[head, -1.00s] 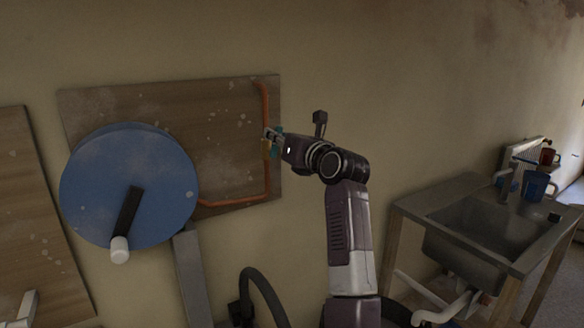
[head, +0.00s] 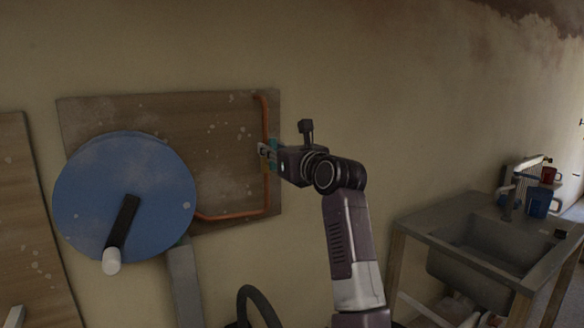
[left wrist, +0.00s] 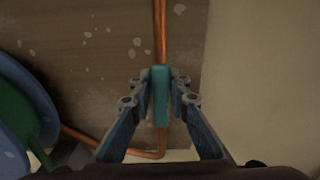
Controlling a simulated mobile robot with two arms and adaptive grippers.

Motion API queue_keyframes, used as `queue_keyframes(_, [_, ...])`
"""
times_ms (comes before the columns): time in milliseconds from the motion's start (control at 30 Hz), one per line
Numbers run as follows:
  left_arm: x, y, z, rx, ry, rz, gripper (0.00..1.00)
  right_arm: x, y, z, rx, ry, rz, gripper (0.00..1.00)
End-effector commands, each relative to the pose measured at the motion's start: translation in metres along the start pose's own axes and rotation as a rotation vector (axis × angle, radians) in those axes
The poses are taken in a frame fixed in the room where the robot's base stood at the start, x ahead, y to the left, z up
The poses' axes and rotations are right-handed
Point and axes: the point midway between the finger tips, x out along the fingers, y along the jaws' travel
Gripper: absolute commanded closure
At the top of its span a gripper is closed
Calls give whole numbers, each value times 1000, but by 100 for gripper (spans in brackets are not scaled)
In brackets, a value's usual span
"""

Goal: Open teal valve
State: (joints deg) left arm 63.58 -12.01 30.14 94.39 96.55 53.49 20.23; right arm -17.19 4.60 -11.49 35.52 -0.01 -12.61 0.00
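The teal valve handle (left wrist: 160,92) is a flat bar on an orange copper pipe (left wrist: 158,30) in the left wrist view. It lines up with the pipe, upright in that view. In the head view it (head: 274,146) is partly hidden by my left gripper (head: 264,152). In the left wrist view, my left gripper (left wrist: 159,88) is open, with one finger on each side of the handle and narrow gaps visible between. Whether either finger touches it is unclear. My right gripper is not in view.
The pipe runs on a wooden board (head: 215,120) on the wall. A large blue wheel (head: 90,195) with a crank handle (head: 122,230) stands left of it. A metal sink (head: 480,245) with mugs (head: 538,203) is at the right. Wall between is clear.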

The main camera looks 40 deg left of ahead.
Motion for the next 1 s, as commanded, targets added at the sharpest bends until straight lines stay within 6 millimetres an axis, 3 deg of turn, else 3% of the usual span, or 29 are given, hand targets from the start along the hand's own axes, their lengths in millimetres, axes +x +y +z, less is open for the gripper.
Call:
queue_keyframes(100, [0,0,1,1,-2,0,71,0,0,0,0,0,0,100])
queue_keyframes(433, [-6,0,1,1,-6,-1,71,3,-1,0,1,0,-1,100])
queue_keyframes(1000, [-74,-1,0,0,-6,-3,71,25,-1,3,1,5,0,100])
